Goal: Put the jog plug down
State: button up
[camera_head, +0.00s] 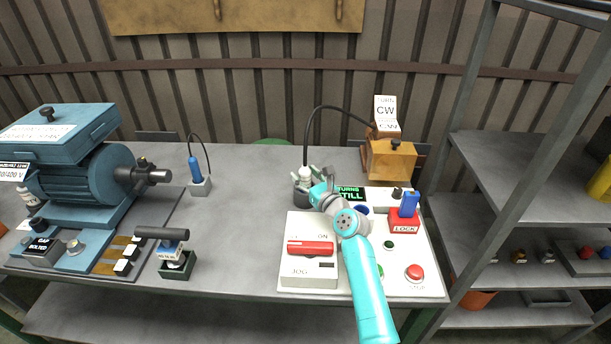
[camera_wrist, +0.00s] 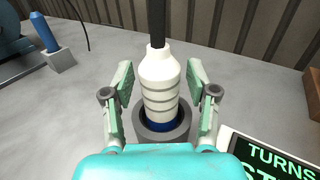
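The jog plug (camera_wrist: 160,88) is white and ribbed, with a black cable rising from its top. It stands upright with its blue lower end inside a dark grey round holder (camera_wrist: 148,132). In the head view the plug (camera_head: 305,175) and its holder (camera_head: 301,196) are at the back of the bench, left of the TURNS display. My gripper (camera_wrist: 165,95) is open, with one green finger on each side of the plug and a visible gap on both sides. How deep the plug sits in the holder is hidden.
The white control panel (camera_head: 309,221) with red lever, blue LOCK block (camera_head: 409,205) and red stop button (camera_head: 414,273) lies in front. A wooden box (camera_head: 390,160) stands behind right, where the cable leads. A blue plug (camera_head: 195,168) and motor (camera_head: 75,170) are left. Bench between is clear.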

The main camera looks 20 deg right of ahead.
jog(key=shift+r, duration=0.15)
jog(key=v, duration=1.2)
jog(key=shift+r, duration=0.1)
jog(key=shift+s, duration=0.1)
